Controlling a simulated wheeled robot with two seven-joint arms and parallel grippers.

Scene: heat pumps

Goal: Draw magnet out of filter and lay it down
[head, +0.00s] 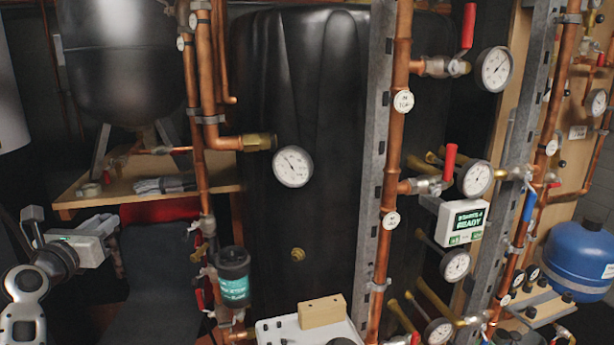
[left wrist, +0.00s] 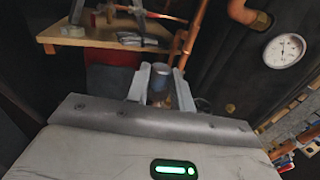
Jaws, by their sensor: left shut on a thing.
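The filter (head: 233,277) is a dark-capped canister with a teal label, upright on the copper pipework at lower middle left in the head view. My left gripper (head: 112,226) is left of the filter and apart from it. In the left wrist view its two pale fingers (left wrist: 160,84) stand parted, with a short blue-grey cylinder (left wrist: 160,77) showing between them. I take this as the magnet in its grip, though it is small and partly hidden by the gripper body. In the head view I cannot make out the held thing. My right gripper is not in view.
A white tray (head: 283,330) with a wooden block (head: 321,311) is at the bottom middle. A wooden shelf (head: 120,192) with gloves (head: 163,185) is behind my left gripper. Copper pipes (head: 398,110), gauges and red-handled valves crowd the right. A blue tank (head: 577,255) stands far right.

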